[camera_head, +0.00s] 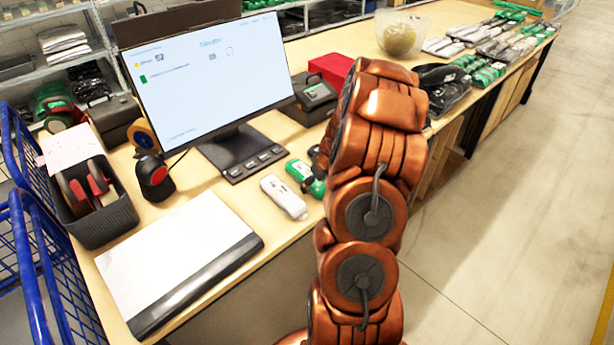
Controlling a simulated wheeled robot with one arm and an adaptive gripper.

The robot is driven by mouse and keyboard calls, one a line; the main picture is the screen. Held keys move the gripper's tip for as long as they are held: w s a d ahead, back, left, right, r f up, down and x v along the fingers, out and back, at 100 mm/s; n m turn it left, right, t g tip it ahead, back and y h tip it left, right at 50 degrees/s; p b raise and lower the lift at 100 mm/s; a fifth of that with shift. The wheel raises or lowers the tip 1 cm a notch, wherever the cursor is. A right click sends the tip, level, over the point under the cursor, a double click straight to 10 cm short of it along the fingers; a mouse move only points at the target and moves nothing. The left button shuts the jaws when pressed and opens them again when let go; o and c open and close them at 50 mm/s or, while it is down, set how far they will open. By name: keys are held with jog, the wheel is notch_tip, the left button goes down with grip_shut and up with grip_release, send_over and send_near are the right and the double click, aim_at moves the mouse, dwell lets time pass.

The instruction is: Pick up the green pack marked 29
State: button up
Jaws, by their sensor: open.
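Several green packs lie at the far right of the table, among them one group (482,70) beside the black bagged item and another group (538,32) by the far right edge. Their markings are too small to read, so I cannot tell which is marked 29. My copper-coloured arm rises through the middle of the view and hides part of the table behind it. My gripper does not show; it is outside the view or hidden by the arm.
A monitor (210,75), a white device (284,197), a green-and-white scanner (304,176) and a grey bin (105,222) stand on the table. A clear bowl (402,36) and a black bagged item (442,88) lie beyond my arm. The floor (510,200) at right is clear.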

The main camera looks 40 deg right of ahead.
jog(key=shift+c, duration=0.2)
jog(key=c, duration=1.2)
jog(key=shift+r, duration=0.1)
